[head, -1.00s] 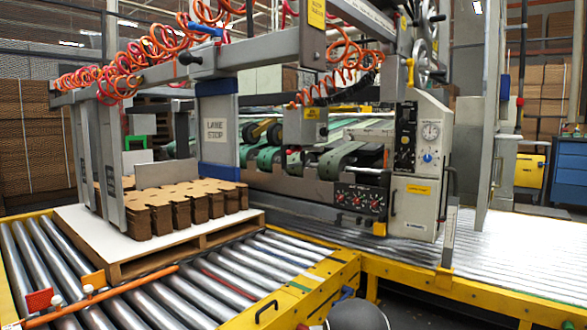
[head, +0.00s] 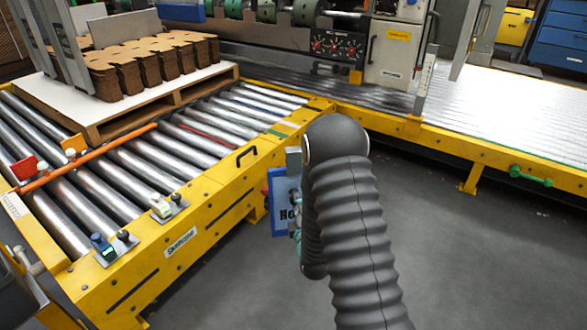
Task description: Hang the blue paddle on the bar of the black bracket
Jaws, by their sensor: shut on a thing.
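My gripper (head: 296,222) is mostly hidden behind my dark ribbed arm; only small parts show at the paddle's right edge. It is shut on the paddle, though the fingertips are not clear. A black U-shaped piece with a bar (head: 246,156) is fixed to the yellow conveyor side, left of and above the paddle. I cannot tell whether it is the black bracket. The paddle appears apart from it.
The yellow roller conveyor (head: 215,196) fills the left, with a pallet (head: 115,122) of stacked cardboard. An orange bar (head: 95,158) crosses the rollers. A second yellow rail (head: 480,160) runs right, with a green handle (head: 530,176). Grey floor (head: 460,260) is open at right.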

